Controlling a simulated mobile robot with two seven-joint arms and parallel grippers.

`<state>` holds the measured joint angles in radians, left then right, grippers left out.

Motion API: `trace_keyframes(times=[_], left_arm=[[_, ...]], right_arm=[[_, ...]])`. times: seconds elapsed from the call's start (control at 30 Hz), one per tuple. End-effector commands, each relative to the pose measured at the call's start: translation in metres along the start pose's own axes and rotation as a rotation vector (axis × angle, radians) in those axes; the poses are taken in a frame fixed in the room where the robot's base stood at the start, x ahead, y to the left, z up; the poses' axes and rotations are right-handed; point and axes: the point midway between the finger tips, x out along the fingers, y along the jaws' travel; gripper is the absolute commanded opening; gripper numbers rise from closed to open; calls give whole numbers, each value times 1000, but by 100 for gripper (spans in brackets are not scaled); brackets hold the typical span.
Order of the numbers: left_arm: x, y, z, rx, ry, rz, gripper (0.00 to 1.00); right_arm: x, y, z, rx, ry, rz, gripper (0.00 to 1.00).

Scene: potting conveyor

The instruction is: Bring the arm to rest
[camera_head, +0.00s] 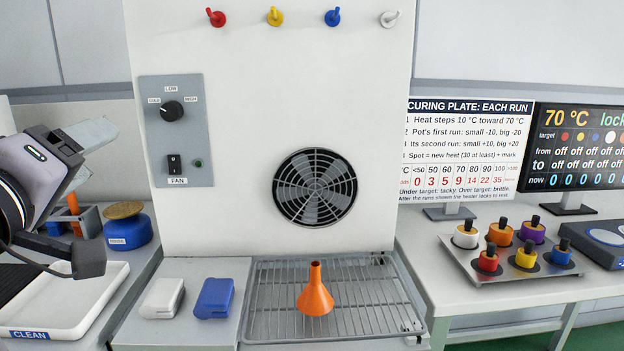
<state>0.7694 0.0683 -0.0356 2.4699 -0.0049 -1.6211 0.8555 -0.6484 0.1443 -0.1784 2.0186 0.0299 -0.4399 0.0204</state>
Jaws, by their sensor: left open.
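My left gripper (97,153) is at the left edge in the head view, its arm coming in from the left. Its two light grey fingers are apart, with nothing seen between them. It is above the white CLEAN tray (70,306) and the blue pot with a tan top (128,232), left of the white panel (250,60). My right gripper is not in view.
An orange funnel (315,297) stands on a wire rack (375,300) before the fan (315,187). A white block (161,298) and a blue block (214,298) lie beside it. A holder (520,272) with several coloured pots stands at right, below a sign (455,150) and screen (580,145).

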Motion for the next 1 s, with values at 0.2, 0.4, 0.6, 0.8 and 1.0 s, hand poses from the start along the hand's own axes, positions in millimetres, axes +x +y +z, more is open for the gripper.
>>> trace_keyframes(times=[0.2,0.4,0.6,0.8,1.0], left_arm=[[7,-63,69,152,-173,-139,64],[-8,-127,138,316,-373,-253,64],[-47,-191,207,481,-610,-338,64],[-108,-247,267,626,-865,-385,64],[-178,-286,310,737,-1109,-392,64]], right_arm=[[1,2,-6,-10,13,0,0],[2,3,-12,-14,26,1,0],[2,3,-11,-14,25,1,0],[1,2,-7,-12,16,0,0],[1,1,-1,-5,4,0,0]])
